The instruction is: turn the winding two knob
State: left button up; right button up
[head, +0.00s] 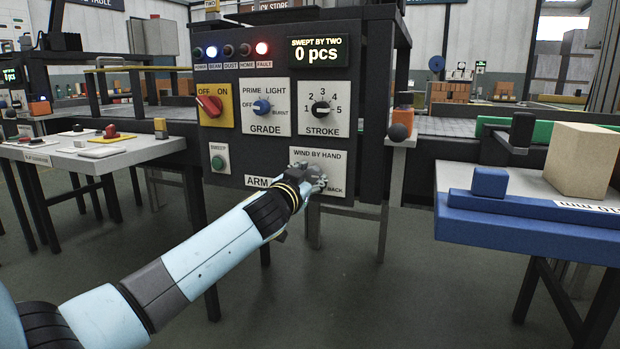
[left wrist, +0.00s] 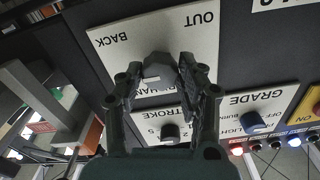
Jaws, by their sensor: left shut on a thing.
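The winding knob (left wrist: 157,68) is a grey knob on a white plate marked WIND BY HAND, OUT and BACK; the left wrist view shows it upside down. The plate (head: 331,160) sits at the lower right of the dark control panel in the head view. My left gripper (head: 312,178) is at this plate and hides the knob there. In the left wrist view my left gripper (left wrist: 158,84) has one finger on each side of the knob and is shut on it. My right gripper is not in view.
Above the plate are the STROKE knob (head: 320,108) and the blue GRADE knob (head: 262,106). A red switch (head: 209,105) and a green SWEEP button (head: 218,162) are at left. A blue bench (head: 520,236) with a beige block (head: 582,160) stands right. The floor in front is clear.

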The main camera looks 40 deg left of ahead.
pick_arm(q)
jog(key=shift+c, duration=1.4)
jog(key=shift+m, duration=0.3)
